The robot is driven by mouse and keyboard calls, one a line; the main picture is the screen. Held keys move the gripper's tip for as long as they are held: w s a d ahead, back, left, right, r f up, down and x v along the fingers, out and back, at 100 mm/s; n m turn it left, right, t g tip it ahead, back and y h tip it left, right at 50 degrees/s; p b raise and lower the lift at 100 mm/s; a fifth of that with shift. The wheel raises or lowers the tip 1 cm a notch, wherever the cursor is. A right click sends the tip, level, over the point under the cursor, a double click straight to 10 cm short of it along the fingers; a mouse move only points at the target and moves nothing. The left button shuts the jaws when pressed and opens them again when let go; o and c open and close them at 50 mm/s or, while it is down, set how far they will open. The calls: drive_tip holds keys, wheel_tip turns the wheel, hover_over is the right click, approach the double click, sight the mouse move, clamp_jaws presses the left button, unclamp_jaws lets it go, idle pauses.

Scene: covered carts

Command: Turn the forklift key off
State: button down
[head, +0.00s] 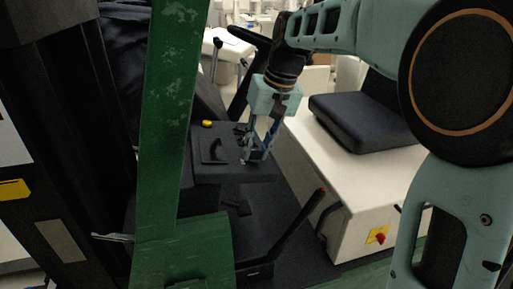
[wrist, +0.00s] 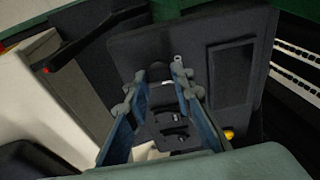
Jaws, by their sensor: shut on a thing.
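My gripper (head: 257,157) reaches down to the dark control panel (head: 222,176) of the forklift. In the wrist view its blue fingers (wrist: 162,78) come down to the panel and are shut on the key, which is mostly hidden between and behind the fingertips. A small pale metal piece (wrist: 178,61) shows at the right fingertip; I cannot tell whether it is part of the key. The angle of the key cannot be made out.
A yellow button (head: 207,123) sits on the panel, near small dark levers (wrist: 173,132). A green post (head: 165,110) stands at the left. A black seat (head: 365,122) on a white body (head: 340,181) and a red-tipped lever (head: 300,221) are at the right.

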drive_tip(key=c, duration=1.7)
unclamp_jaws()
drive_tip(key=shift+r, duration=0.1)
drive_tip(key=v, duration=1.1)
drive_tip(key=shift+s+d+r, duration=0.1)
drive_tip(key=shift+r, duration=0.3)
